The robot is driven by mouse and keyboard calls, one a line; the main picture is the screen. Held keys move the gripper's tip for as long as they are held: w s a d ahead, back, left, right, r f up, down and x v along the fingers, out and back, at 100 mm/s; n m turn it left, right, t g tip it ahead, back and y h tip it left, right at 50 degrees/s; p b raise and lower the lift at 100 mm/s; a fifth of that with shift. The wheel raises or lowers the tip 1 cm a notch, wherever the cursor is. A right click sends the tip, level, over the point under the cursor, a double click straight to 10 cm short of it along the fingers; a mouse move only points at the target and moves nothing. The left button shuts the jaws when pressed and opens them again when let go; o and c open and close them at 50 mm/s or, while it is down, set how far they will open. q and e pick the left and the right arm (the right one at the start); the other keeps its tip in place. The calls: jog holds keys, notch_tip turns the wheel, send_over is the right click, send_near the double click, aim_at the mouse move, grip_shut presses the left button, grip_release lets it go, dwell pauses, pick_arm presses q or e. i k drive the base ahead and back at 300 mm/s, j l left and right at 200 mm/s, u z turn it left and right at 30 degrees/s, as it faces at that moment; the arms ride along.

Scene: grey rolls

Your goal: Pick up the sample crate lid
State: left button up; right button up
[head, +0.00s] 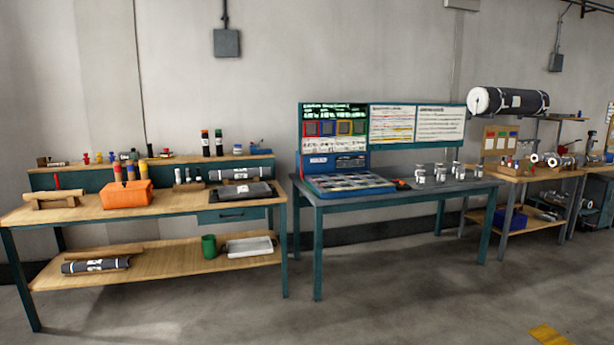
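No gripper and no part of my arms shows in the head view. A blue shallow crate (350,191) with several grey compartments sits at the left front of the middle table. An upright blue panel with a white label (350,161) stands at its back edge; I cannot tell whether it is the crate's lid or part of the display behind. No separate lid can be clearly made out at this distance.
The middle table (440,190) also holds several small white cups (420,174). A right bench (520,175) holds more rolls. The concrete floor (400,290) in front is clear.

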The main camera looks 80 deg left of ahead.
aim_at(119, 187)
jog(key=u, duration=3.85)
jog(key=i, duration=2.2)
